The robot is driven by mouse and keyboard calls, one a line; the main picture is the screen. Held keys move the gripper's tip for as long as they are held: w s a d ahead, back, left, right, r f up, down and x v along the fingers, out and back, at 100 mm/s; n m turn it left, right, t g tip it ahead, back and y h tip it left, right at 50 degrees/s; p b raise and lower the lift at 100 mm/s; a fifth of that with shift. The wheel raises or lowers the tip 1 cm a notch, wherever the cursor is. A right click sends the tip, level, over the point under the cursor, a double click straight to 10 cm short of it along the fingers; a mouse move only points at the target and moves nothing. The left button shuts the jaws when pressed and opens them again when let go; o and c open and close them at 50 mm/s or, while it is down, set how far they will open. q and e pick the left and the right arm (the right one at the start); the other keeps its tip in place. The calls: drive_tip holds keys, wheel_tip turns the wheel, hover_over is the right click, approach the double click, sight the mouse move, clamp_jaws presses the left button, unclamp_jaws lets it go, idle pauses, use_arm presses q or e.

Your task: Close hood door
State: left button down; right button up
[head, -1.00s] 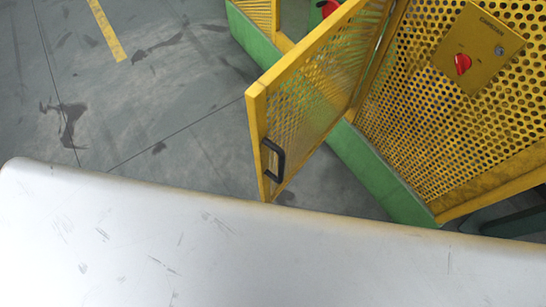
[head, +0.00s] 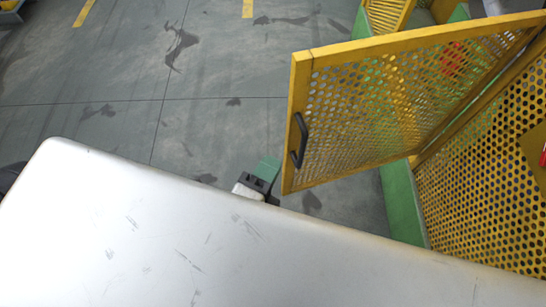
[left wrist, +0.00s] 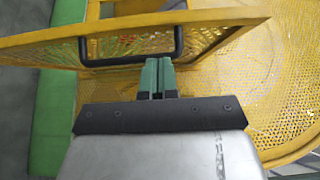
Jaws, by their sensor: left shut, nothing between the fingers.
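The hood door (head: 297,88) is a yellow frame with perforated mesh and stands swung open, away from the yellow enclosure. It also shows in the left wrist view (left wrist: 230,16). A black handle (head: 299,141) sits on its free edge; in the left wrist view the handle (left wrist: 131,61) lies across the top middle. My left gripper (head: 268,166) has green fingers and is left of and below the handle in the head view. In the left wrist view its fingertips (left wrist: 158,61) are shut and empty, close by the handle; I cannot tell whether they touch. My right gripper is not in view.
The perforated yellow enclosure wall (head: 485,190) stands at the right above a green base (head: 402,200). Grey floor (head: 130,120) with dark stains and yellow marks is clear left of the door.

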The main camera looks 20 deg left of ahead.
sight(289, 135)
use_arm(q)
drive_tip(key=shift+w+d+p, duration=0.25)
drive_tip(key=shift+w+p, duration=0.4)
drive_tip(key=shift+w, duration=0.7)
drive_tip(key=shift+w+d+p, duration=0.3)
drive_tip(key=shift+w+p, duration=0.35)
drive_tip(key=shift+w, duration=0.7)
drive_tip(key=shift+w+d+p, duration=0.25)
drive_tip(key=shift+w+p, duration=0.4)
drive_tip(key=shift+w, duration=0.7)
